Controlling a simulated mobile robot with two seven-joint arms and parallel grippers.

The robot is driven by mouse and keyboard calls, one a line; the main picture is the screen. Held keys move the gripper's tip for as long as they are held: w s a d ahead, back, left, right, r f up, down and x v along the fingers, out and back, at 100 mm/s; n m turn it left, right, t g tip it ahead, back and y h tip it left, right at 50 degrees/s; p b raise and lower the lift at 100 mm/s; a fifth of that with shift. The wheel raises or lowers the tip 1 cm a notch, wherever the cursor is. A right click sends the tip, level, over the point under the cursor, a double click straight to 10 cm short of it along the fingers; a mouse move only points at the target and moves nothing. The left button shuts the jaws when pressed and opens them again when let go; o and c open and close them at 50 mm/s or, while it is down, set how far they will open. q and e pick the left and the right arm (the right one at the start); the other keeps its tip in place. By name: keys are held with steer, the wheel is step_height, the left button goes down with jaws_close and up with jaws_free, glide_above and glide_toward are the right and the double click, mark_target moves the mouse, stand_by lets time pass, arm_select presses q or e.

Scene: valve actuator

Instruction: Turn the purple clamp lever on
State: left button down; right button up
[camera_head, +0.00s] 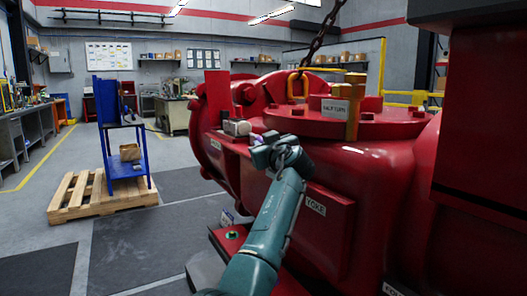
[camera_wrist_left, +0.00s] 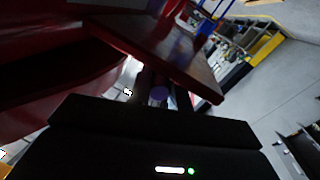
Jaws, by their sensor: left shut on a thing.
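The purple clamp lever shows as a small purple end (camera_head: 255,139) on the side of the big red valve actuator (camera_head: 340,170) in the head view. My left gripper (camera_head: 257,149) is at the lever, its arm reaching up from the bottom. In the left wrist view the dark fingers of the gripper (camera_wrist_left: 159,88) are shut around the round purple end of the lever (camera_wrist_left: 158,94), just beside a red plate (camera_wrist_left: 165,45). The rest of the lever is hidden by the gripper and the plate. My right gripper is not in view.
A pale cylindrical part (camera_head: 237,127) sits on a red ledge left of the gripper. A blue stand (camera_head: 124,140) on a wooden pallet (camera_head: 100,197) is at left, with open floor between.

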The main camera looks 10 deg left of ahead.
arm_select(q)
steer(key=shift+r, duration=0.15)
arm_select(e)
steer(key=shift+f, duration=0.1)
arm_select(q)
steer(key=c, duration=1.3)
jaws_free()
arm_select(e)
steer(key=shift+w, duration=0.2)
arm_select(q)
steer(key=shift+d, duration=0.1)
steer(key=shift+s+d+f, duration=0.15)
steer(key=shift+s+f, duration=0.05)
steer(key=shift+s, duration=0.05)
steer(key=b+v, duration=0.3)
steer(key=v, duration=0.9)
steer(key=shift+d, duration=0.15)
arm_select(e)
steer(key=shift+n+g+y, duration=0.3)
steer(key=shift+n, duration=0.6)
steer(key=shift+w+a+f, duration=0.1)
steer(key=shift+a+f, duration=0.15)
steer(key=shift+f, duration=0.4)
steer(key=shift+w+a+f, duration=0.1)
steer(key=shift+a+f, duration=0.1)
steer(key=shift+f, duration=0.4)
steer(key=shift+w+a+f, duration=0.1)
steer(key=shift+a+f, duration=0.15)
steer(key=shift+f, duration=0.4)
